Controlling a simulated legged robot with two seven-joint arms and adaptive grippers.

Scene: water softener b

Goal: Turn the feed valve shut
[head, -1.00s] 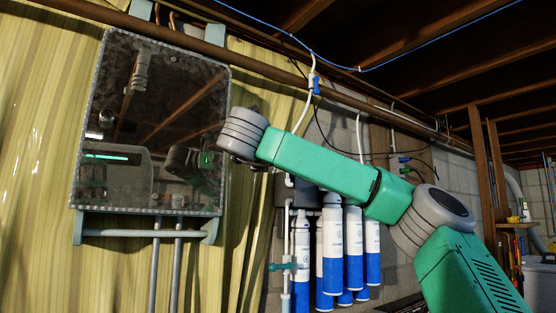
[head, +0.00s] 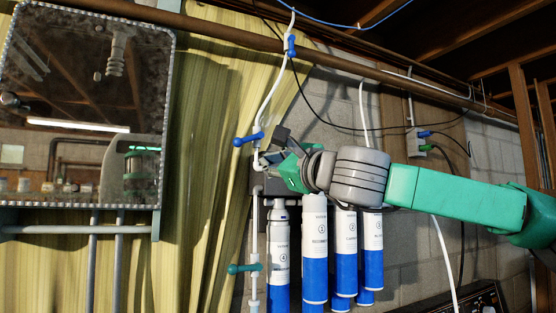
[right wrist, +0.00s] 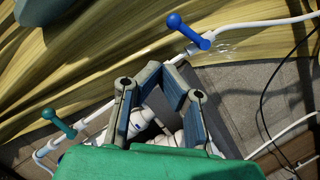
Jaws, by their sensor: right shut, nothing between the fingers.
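A blue-handled valve (head: 248,138) sits on the white vertical pipe (head: 255,225) left of the filter cylinders; its blue handle also shows in the right wrist view (right wrist: 188,30). A green-handled valve (head: 244,268) sits lower on the same pipe and shows at the left of the right wrist view (right wrist: 58,124). Another blue valve (head: 291,45) is higher up. No label tells which is the feed valve. My right gripper (head: 274,148) is just right of the lower blue handle, apparently apart from it. Its fingers (right wrist: 170,74) are shut and empty. My left gripper is not in view.
Several white-and-blue filter cylinders (head: 314,240) hang below my right forearm. A framed mirror (head: 85,90) is at the left, over grey pipes. Thin black cables (head: 330,120) hang behind my arm. Yellow curtain (head: 205,160) covers the wall left of the pipe.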

